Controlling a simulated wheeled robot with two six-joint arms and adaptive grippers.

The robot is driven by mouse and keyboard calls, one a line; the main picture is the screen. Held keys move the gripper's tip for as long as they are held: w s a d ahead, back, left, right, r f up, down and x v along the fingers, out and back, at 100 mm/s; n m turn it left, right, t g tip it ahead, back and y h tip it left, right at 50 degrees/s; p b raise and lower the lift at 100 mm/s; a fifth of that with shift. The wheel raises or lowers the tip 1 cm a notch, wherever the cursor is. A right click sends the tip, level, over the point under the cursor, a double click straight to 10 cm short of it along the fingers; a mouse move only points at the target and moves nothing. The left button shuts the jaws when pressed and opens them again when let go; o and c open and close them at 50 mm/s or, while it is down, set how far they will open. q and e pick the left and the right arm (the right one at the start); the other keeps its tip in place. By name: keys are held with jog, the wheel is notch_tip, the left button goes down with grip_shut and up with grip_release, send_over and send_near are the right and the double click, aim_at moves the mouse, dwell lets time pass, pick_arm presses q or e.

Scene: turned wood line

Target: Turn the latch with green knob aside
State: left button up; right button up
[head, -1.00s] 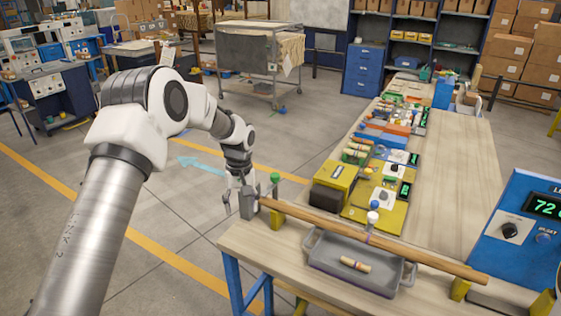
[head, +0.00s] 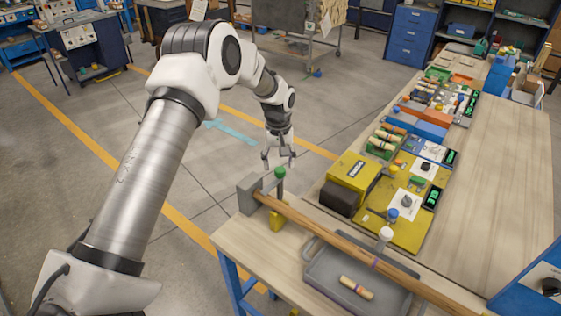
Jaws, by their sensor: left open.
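The green knob (head: 280,173) stands upright on a dark stem at the near left end of the bench. Below it is a yellow support (head: 277,217) beside a grey end block (head: 248,196). A long wooden rod (head: 320,230) runs from the block along the bench's front edge. My left gripper (head: 279,160) is open and empty, its fingers pointing down just behind and above the green knob in the picture. I cannot tell whether it touches the knob. My right gripper is not in view.
A grey tray (head: 318,275) holding a striped wooden piece (head: 356,287) lies by the rod, near a white knob (head: 385,234). A yellow box (head: 353,172) and yellow board (head: 413,229) stand behind.

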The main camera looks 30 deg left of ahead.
aim_at(280, 170)
pick_arm(q)
jog(key=f, duration=0.1)
jog(key=w+f, duration=0.1)
jog(key=f, duration=0.1)
jog(key=shift+w+a+f, duration=0.1)
jog(key=shift+w+f, duration=0.15)
jog(key=shift+f, duration=0.05)
jog(key=shift+s+r, duration=0.3)
jog(key=shift+s, duration=0.05)
jog(key=c, duration=0.6)
grip_shut()
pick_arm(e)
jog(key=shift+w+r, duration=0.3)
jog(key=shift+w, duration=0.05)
